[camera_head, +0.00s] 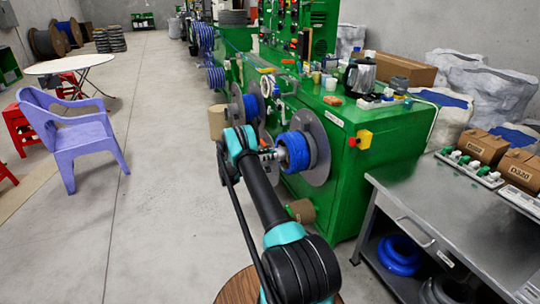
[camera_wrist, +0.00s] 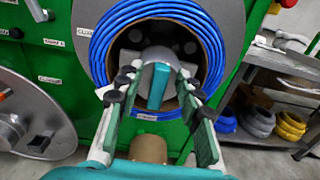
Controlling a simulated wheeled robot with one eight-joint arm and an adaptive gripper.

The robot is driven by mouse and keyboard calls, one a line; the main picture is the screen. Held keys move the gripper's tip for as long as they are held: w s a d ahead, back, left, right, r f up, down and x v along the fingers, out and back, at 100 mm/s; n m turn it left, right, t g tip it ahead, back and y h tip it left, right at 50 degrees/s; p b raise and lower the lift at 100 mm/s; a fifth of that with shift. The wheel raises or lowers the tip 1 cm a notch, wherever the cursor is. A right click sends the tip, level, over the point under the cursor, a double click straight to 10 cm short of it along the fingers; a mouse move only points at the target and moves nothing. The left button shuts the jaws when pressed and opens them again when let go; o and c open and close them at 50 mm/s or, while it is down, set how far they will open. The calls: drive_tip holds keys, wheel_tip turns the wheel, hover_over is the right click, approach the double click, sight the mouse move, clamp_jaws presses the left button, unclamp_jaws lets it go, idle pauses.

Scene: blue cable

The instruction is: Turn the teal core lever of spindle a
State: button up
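The teal core lever (camera_wrist: 158,86) is a short upright bar on the grey hub at the middle of a spindle wound with blue cable (camera_wrist: 103,45). The spindle's blue coil also shows in the head view (camera_head: 318,150), in front of a grey disc on the green machine. My gripper (camera_wrist: 158,82) is open, with one finger to the left and one to the right of the lever. No clear contact with the lever shows. In the head view my gripper (camera_head: 272,155) is at the coil's left face, and the lever is hidden. I cannot read the spindle's letter.
A second blue spool (camera_head: 252,106) stands farther back on the machine. A brown cylinder (camera_wrist: 149,149) is below the spindle. A metal bench (camera_head: 440,210) with boxes on top and coils beneath stands at the right. A purple chair (camera_head: 70,140) and open floor are at the left.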

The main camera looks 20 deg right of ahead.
drive_tip(key=shift+d, duration=0.1)
clamp_jaws()
drive_tip(key=shift+s+m, duration=0.1)
drive_tip(key=shift+m, duration=0.2)
drive_tip(key=shift+s+f+m, duration=0.3)
drive_tip(key=shift+f+m, duration=0.05)
drive_tip(key=shift+m, duration=2.5)
drive_tip(key=shift+s+f+m, duration=0.3)
drive_tip(key=shift+m, duration=2.6)
drive_tip(key=shift+s+f+m, duration=0.3)
drive_tip(key=shift+f+m, duration=0.05)
drive_tip(key=shift+m, duration=2.5)
